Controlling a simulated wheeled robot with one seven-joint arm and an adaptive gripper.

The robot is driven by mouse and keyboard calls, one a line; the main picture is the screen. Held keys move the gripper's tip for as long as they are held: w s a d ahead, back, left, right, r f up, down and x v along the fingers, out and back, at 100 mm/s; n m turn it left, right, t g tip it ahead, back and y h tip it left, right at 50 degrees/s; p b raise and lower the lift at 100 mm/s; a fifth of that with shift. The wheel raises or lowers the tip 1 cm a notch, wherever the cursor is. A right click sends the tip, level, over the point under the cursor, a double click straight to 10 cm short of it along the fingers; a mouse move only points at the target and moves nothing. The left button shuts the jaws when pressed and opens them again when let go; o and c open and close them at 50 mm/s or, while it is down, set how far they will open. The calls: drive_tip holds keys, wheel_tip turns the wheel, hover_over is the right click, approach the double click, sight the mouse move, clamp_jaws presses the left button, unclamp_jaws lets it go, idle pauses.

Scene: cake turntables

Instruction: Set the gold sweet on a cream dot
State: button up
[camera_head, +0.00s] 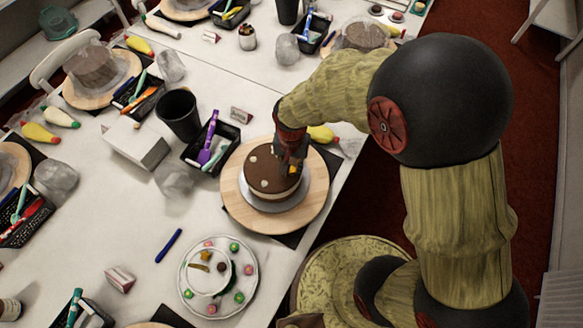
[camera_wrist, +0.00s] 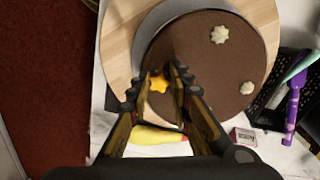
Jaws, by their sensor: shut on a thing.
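My gripper (camera_wrist: 163,76) is shut on the gold sweet (camera_wrist: 158,85), a small star-like piece, over the near edge of the brown-topped cake. The sweet also shows in the head view (camera_head: 293,169) below my gripper (camera_head: 291,158). The round cake (camera_wrist: 195,75) sits on a wooden turntable (camera_head: 237,205). A cream dot (camera_wrist: 220,34) and another cream dot (camera_wrist: 247,87) are on the cake top, both to the right of the sweet in the wrist view. What lies directly under the sweet is hidden, and I cannot tell its height above the cake.
A white plate of coloured sweets (camera_head: 190,287) stands in front of the turntable. A black tray with a purple tool (camera_head: 207,150), a black cup (camera_head: 179,114) and a white box (camera_head: 135,143) stand left of the cake. A yellow piping bag (camera_wrist: 155,135) lies beside the turntable.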

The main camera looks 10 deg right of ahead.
drive_tip(key=shift+f, duration=0.15)
drive_tip(key=shift+o, duration=1.3)
drive_tip(key=shift+f, duration=0.1)
drive_tip(key=o, duration=0.4)
drive_tip(key=shift+c, duration=0.2)
drive_tip(key=shift+o, duration=0.5)
wheel_tip(320, 180, up, 13)
drive_tip(key=p, duration=0.2)
drive_tip(key=shift+f, duration=0.15)
wheel_tip(320, 180, up, 12)
drive_tip(key=n+t, duration=0.1)
drive_tip(key=t, duration=0.2)
hover_over(291, 170)
drive_tip(key=s+d, duration=0.3)
drive_tip(key=d, duration=0.3)
drive_tip(key=s+d+r+n+t, duration=0.2)
drive_tip(key=s+d+r, duration=0.4)
drive_tip(key=s+r, duration=0.2)
drive_tip(key=shift+s+d+n+t, duration=0.15)
drive_tip(key=shift+s+n+t, duration=0.2)
drive_tip(key=shift+s, duration=0.2)
